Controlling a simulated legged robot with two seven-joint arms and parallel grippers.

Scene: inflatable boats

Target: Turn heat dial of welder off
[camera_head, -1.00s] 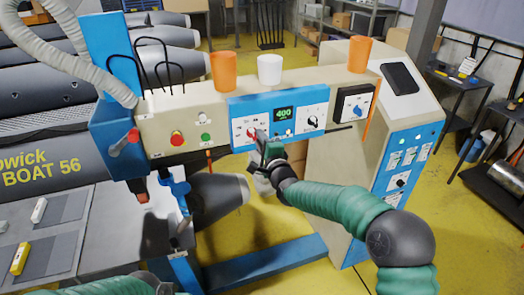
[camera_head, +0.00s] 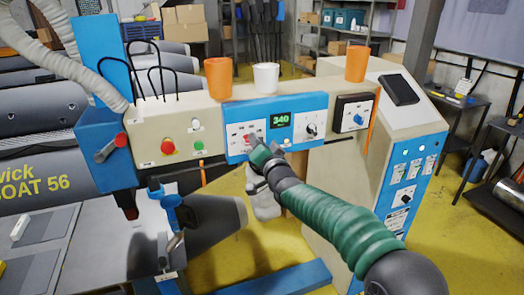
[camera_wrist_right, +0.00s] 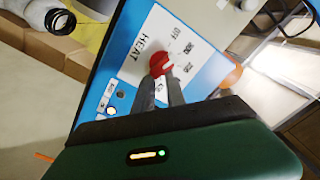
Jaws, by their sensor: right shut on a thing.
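The welder's heat dial (camera_wrist_right: 160,64) is a red knob on a white plate marked HEAT, with OFF and numbers printed around it, in the right wrist view. My right gripper (camera_wrist_right: 161,80) is shut on this dial. In the head view my right gripper (camera_head: 254,146) reaches the blue control panel (camera_head: 237,108) and mostly hides the dial. The green display (camera_head: 280,120) above reads 340. A second, black-and-white dial (camera_head: 312,129) sits to its right. My left gripper is not in view.
The beige welder beam (camera_head: 170,115) carries red and green buttons and cups on top. A black box with a blue switch (camera_head: 354,113) is to the right. A beige and blue cabinet (camera_head: 384,135) stands right of my arm. Grey boat tubes lie at left.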

